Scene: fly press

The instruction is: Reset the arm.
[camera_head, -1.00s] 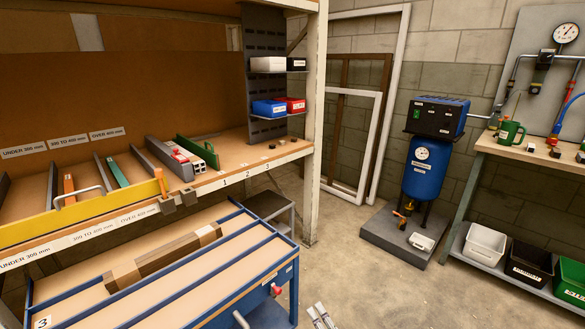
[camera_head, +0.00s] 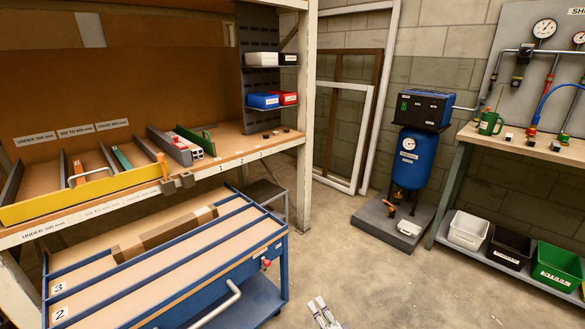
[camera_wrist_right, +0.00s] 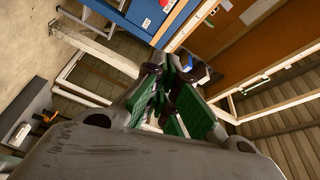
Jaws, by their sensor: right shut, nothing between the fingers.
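My right gripper (camera_head: 323,309) shows at the bottom edge of the head view, over the bare floor. It is shut and empty, and touches nothing there. In the right wrist view the gripper (camera_wrist_right: 165,95) has its green-padded fingers in the middle of the picture, with nothing held between them. My left gripper is not in view. The arm behind the right gripper is cut off by the lower edge of the head view.
A blue trolley (camera_head: 262,277) stands left of the right gripper, below the wooden shelf bench (camera_head: 228,154). A blue compressor tank (camera_head: 407,160) stands on a grey plinth (camera_head: 373,219). Bins, including a green one (camera_head: 556,267), sit under the right-hand bench. Open floor (camera_head: 350,265) lies between.

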